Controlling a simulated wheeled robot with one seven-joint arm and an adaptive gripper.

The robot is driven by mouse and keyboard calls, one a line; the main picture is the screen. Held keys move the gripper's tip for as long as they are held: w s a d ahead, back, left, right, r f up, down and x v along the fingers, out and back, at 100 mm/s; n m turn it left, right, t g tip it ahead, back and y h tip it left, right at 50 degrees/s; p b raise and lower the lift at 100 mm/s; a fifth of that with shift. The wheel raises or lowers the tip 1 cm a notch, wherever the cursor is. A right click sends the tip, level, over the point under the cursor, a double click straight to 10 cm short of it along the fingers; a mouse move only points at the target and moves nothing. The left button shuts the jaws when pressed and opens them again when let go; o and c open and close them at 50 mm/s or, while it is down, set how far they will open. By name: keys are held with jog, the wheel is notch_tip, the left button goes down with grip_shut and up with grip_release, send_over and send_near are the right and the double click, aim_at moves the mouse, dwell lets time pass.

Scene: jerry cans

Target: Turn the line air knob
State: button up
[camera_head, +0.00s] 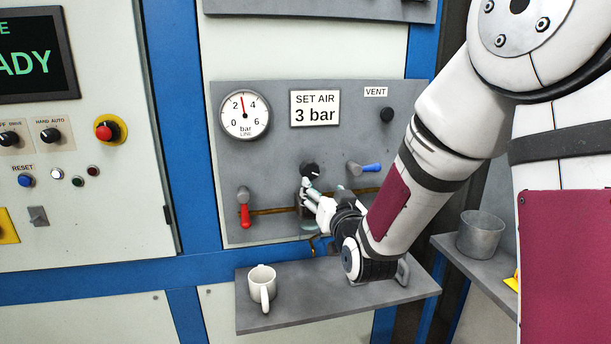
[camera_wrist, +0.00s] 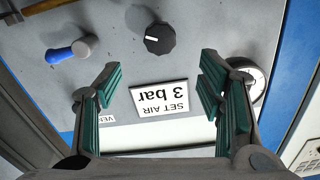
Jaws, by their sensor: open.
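The line air knob (camera_head: 311,169) is a round black knob on the grey panel, below the "SET AIR 3 bar" sign (camera_head: 315,108). In the wrist view the knob (camera_wrist: 160,38) shows a white pointer mark and lies beyond the fingertips, roughly centred between them sideways. My gripper (camera_head: 307,188) is just below and in front of the knob in the head view. Its green-padded fingers (camera_wrist: 160,85) are spread open with nothing between them. The line gauge (camera_head: 245,115) has its red needle nearly upright, between 2 and 4 bar.
A red-handled valve (camera_head: 245,212) is left of my gripper and a blue-handled valve (camera_head: 368,168) right of the knob. The black vent knob (camera_head: 387,115) is higher up. A white mug (camera_head: 262,287) stands on the shelf (camera_head: 320,307) below. A metal cup (camera_head: 481,235) is at right.

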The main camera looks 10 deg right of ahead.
aim_at(311, 172)
jog(key=w, duration=1.3)
jog(key=shift+w, duration=0.15)
jog(key=c, duration=1.1)
